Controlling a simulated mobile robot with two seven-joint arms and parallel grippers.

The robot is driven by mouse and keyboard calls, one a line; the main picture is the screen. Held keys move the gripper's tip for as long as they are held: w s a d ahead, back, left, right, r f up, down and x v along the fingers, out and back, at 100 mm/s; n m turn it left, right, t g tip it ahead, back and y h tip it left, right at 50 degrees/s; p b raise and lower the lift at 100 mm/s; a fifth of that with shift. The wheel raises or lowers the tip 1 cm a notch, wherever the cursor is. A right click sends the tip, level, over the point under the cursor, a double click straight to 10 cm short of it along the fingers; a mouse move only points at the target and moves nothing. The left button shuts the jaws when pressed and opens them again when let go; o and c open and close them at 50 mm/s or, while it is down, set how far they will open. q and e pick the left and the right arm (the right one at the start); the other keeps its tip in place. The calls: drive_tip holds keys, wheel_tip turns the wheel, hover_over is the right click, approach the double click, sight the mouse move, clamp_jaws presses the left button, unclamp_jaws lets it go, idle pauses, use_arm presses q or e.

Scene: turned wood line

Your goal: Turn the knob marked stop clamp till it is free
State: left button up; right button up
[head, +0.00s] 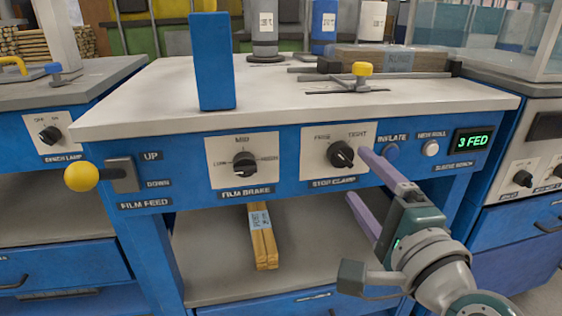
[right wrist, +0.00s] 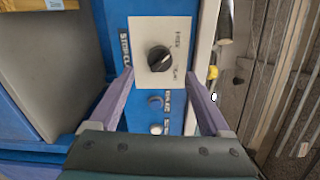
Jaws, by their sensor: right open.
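The stop clamp knob (head: 340,154) is a black round knob on a white plate on the blue front panel. The plate reads FREE at its upper left and TIGHT at its upper right. Which mark the knob points to is too small to tell surely. My right gripper (head: 358,175) is open and empty, just right of and below the knob, its purple fingers reaching toward the panel. In the right wrist view the knob (right wrist: 159,58) shows ahead, between and beyond the two fingertips (right wrist: 159,76), and apart from them. My left gripper is not in view.
The film brake knob (head: 245,164) is to the left, and a yellow-balled lever (head: 82,177) sticks out farther left. The inflate button (head: 391,152) and white new roll button (head: 431,148) are close by on the right. A display (head: 473,140) reads 3 FED.

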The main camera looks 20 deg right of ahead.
drive_tip(key=shift+v, duration=2.05)
